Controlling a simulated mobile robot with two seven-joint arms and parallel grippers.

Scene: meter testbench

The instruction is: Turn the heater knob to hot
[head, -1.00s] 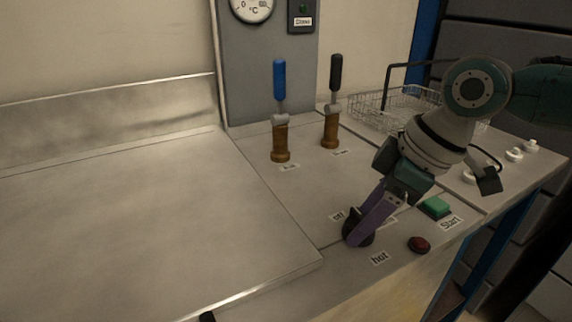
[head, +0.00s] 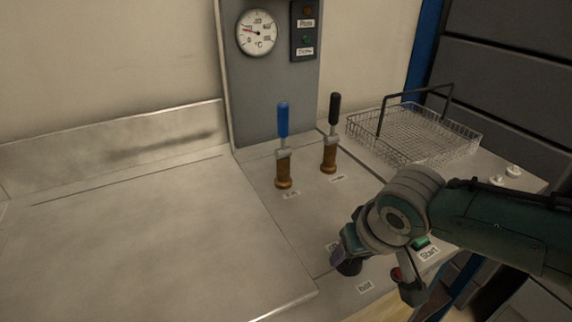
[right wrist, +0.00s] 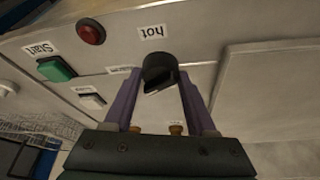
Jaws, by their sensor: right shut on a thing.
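The black heater knob (head: 350,268) sits on the front of the metal bench, beside the "hot" label (head: 365,286). The "off" label (head: 333,246) is partly covered by my right gripper (head: 343,258). In the right wrist view, the knob (right wrist: 158,70) is between the purple fingertips of my right gripper (right wrist: 160,78), which is shut on it. The "hot" label (right wrist: 152,32) shows upside down just above the knob there. The knob's exact pointing direction is hard to tell. My left gripper is not in view.
A red button (right wrist: 91,31) and a green start button (right wrist: 57,69) are near the knob. Blue (head: 283,120) and black (head: 333,110) valve levers stand behind. A wire basket (head: 415,132) is at the back right. The left bench top (head: 140,235) is clear.

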